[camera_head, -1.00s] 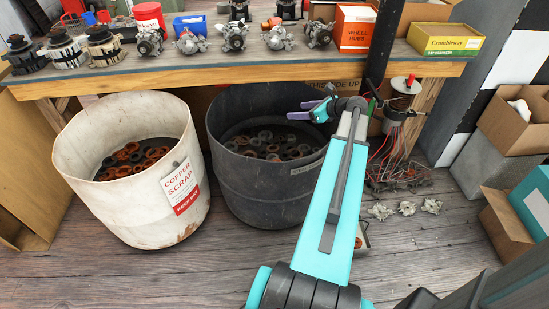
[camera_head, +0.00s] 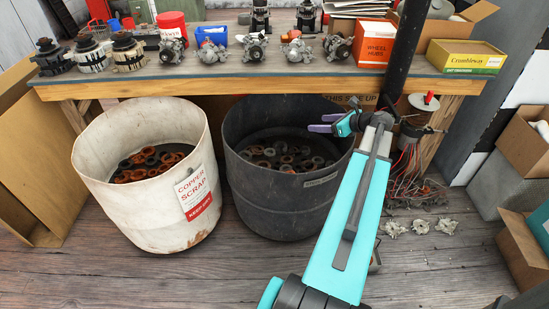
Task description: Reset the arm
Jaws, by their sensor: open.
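My gripper (camera_head: 322,123) is at the end of my teal arm, over the right rim of the dark scrap bin (camera_head: 290,205). It points left, just below the front edge of the workbench. Its purple fingers look apart, with nothing seen between them. My arm reaches up from the bottom of the view.
A white copper scrap bin (camera_head: 120,205) stands left of the dark bin; both hold ring-shaped parts. The workbench (camera_head: 230,85) carries alternator parts and boxes. A black post (camera_head: 405,50), a wire spool (camera_head: 424,105) and cardboard boxes (camera_head: 525,140) stand right.

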